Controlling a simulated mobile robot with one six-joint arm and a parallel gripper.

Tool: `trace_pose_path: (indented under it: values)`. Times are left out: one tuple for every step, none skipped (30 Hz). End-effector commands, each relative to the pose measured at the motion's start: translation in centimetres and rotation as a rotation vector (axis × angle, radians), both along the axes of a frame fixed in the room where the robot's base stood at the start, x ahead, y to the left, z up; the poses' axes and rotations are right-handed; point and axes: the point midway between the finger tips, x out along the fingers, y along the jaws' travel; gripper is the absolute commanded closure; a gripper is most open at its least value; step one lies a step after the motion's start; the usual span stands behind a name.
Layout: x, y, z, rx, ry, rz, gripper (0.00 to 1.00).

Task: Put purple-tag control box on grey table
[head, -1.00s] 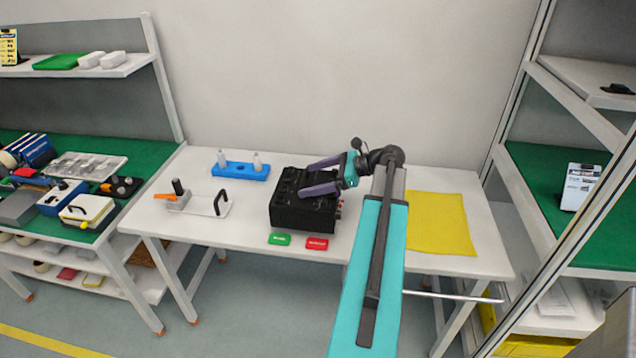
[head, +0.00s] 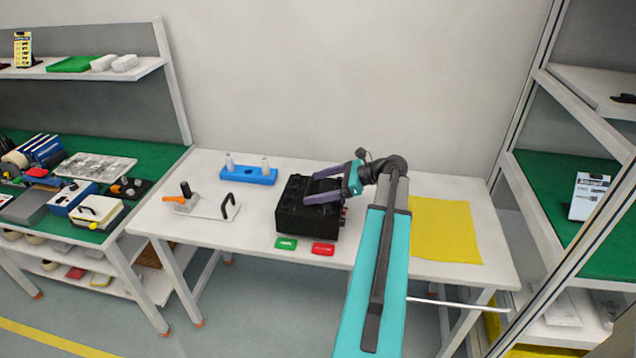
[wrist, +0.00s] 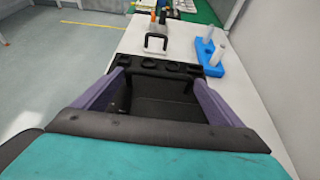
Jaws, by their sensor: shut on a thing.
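A black control box (head: 306,222) is at the middle of the light-coloured table (head: 230,240) in the head view. No purple tag shows on it. My gripper (head: 311,187) reaches in from the right, its two purple fingers on the box. In the wrist view my gripper (wrist: 158,77) has one finger at each side of the black box (wrist: 165,102), shut on it. The box looks level. I cannot tell whether its underside touches the table.
A green tag (head: 286,243) and a red tag (head: 323,249) lie just in front of the box. A blue holder (head: 248,176) and a handled plate (head: 213,209) stand to the left. A yellow mat (head: 445,230) lies to the right. A green-topped bench (head: 165,162) adjoins on the left.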

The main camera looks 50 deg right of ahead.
Motion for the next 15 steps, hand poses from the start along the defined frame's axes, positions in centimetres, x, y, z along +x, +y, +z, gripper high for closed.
trace_pose_path:
  values:
    - [0.1,0.0,0.0,0.004,-0.007,0.000,0.72]
    - [0.1,0.0,-0.2,0.004,-0.007,0.000,0.72]
    - [0.1,0.0,-0.4,0.004,-0.007,0.000,0.72]
    - [0.1,0.0,-0.6,0.003,-0.007,0.000,0.72]
    - [0.1,0.0,-0.8,0.003,-0.007,0.000,0.72]
    - [0.1,0.0,-1.0,0.003,-0.007,0.000,0.72]
    - [0.1,0.0,-1.1,0.003,-0.008,0.001,0.72]
    - [0.1,0.0,-1.2,0.003,-0.008,0.001,0.72]
    - [0.1,0.1,-1.3,0.003,-0.008,0.001,0.72]
    - [0.1,0.0,-1.3,0.003,-0.008,0.001,0.72]
    - [0.1,0.0,-1.4,0.003,-0.008,0.001,0.72]
    - [0.1,0.0,-1.4,0.002,-0.008,0.001,0.72]
    - [0.1,0.0,-1.4,0.002,-0.008,0.001,0.72]
    - [0.1,0.0,-1.4,0.002,-0.008,0.001,0.72]
    - [0.1,0.0,-1.4,0.002,-0.008,0.001,0.72]
